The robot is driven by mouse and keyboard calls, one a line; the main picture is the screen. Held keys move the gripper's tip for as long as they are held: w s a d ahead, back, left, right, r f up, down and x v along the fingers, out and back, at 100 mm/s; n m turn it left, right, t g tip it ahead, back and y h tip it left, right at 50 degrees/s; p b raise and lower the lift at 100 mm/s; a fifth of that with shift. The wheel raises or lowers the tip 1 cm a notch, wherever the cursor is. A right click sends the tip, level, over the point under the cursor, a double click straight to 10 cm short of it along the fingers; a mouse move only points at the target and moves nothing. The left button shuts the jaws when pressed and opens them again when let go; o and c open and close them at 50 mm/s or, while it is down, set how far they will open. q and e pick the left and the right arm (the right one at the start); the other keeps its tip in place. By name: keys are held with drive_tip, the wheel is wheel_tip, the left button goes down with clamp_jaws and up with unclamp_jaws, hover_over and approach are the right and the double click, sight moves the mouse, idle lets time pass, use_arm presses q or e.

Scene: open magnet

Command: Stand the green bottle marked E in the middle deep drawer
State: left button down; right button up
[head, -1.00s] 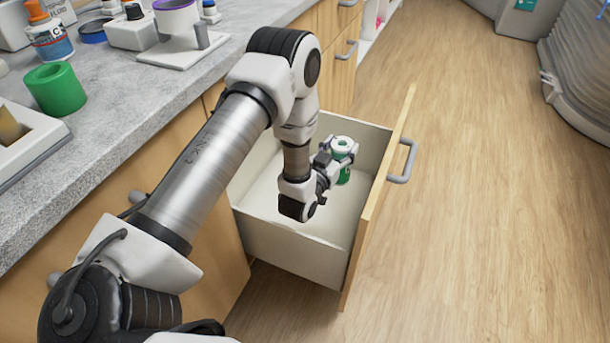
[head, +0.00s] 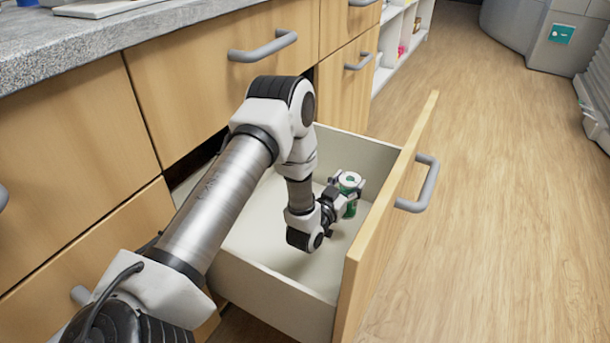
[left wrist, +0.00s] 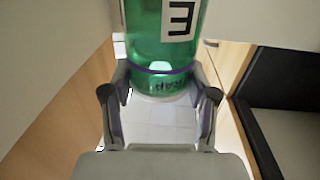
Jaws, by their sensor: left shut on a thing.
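The green bottle (head: 350,210) is upright inside the open deep drawer (head: 270,290), near its front panel. My left gripper (head: 347,194) reaches down into the drawer from the left and is shut on the bottle. In the left wrist view the green bottle (left wrist: 150,50) shows a white label with a black E, and the gripper's fingers (left wrist: 163,95) are on both sides of it. The bottle's base is partly hidden in the head view, and I cannot tell whether it touches the drawer floor. My right gripper is not in view.
The drawer's wooden front panel (head: 385,230) with its grey handle (head: 425,185) stands out over the wood floor (head: 500,250). Closed cabinet fronts (head: 70,150) and a stone counter (head: 90,40) are on the left. The rest of the drawer looks empty.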

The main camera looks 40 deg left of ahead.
use_arm(q)
wheel_tip(320, 180, down, 10)
drive_tip(key=b, duration=0.5)
drive_tip(key=shift+f+b, duration=0.2)
drive_tip(key=shift+b, duration=0.15)
drive_tip(key=shift+r, duration=0.2)
drive_tip(key=shift+f, duration=0.15)
drive_tip(key=shift+c, duration=1.6)
unclamp_jaws()
